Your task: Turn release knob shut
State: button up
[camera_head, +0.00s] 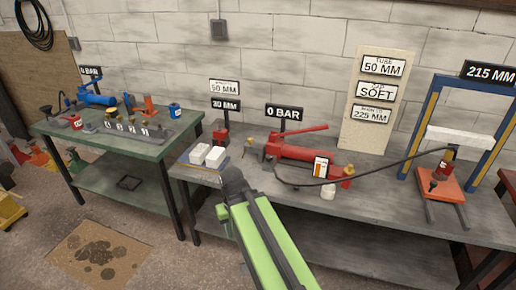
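A red hand pump (300,152) with a long red lever lies on the grey bench (385,205). A small brass-coloured part at the pump's left end (250,141) may be the release knob; it is too small to tell, and its turn position cannot be read. Another brass-coloured fitting (348,171) is at the pump's right end. My gripper (232,176), dark at the end of my green arm, is in front of the bench's front edge, below and left of the pump. It looks apart from the pump. Its fingers cannot be made out.
A black hose runs from the pump to a red ram (446,165) under a blue press frame (418,125). White blocks (208,155) lie left of the pump. A white cup (328,192) stands near the front edge. A green bench (95,145) is at left.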

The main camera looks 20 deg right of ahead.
aim_at(269, 158)
jog(key=z, duration=0.2)
jog(key=i, duration=1.1)
jog(key=z, duration=0.55)
